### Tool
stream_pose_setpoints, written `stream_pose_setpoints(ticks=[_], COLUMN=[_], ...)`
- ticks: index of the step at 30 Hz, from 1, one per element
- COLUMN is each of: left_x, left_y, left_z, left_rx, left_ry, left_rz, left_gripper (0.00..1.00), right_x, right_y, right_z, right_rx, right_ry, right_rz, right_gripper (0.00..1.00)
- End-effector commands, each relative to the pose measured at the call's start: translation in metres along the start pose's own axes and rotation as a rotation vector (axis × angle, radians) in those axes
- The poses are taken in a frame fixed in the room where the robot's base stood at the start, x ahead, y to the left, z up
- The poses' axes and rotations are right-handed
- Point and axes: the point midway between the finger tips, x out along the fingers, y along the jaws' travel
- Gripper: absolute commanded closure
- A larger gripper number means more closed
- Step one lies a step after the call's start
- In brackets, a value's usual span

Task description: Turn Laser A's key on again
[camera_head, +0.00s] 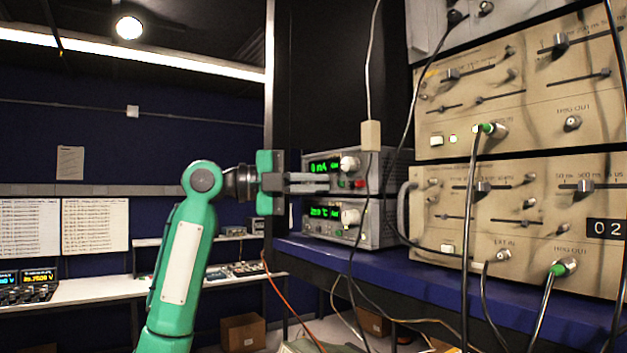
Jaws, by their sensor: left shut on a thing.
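Two stacked grey controller boxes stand on the blue shelf right of centre. The upper box (375,163) has a green display (324,166) that seems to read 0 mA, a pale round knob (349,163) and small red and green sockets. The lower box (380,212) has a green display that seems to read a temperature. No label naming Laser A is legible. My left gripper (326,183) reaches in from the left, level, with its grey fingers at the lower left of the upper box's front. It is shut on the key, which the fingers hide. My right gripper is not in view.
Large beige instrument panels (545,95) with knobs, sliders and plugged cables fill the right. A cable with a pale block (371,135) hangs before the upper box. The blue shelf (440,290) has loose cables in front.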

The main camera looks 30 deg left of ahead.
Motion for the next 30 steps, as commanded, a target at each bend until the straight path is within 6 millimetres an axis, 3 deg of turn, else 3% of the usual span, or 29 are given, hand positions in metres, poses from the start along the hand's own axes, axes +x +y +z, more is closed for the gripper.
stream_pose_setpoints(ticks=[17, 18, 19, 30], left_x=[0.0008, 0.0008, 0.0009, -0.0054], left_y=[0.0015, 0.0015, 0.0015, 0.0018], left_z=[-0.0006, -0.0006, -0.0006, -0.0001], left_rx=[0.029, 0.029, 0.029, 0.028], left_ry=[0.001, 0.001, 0.001, 0.0], left_rz=[0.016, 0.016, 0.016, 0.013], left_gripper=[1.0, 0.89, 0.86, 0.86], right_x=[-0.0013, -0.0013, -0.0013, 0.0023], right_y=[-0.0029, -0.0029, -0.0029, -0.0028], right_z=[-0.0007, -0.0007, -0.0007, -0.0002], right_rx=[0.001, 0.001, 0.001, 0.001], right_ry=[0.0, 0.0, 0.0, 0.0], right_rz=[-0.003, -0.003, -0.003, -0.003], right_gripper=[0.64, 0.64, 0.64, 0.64])
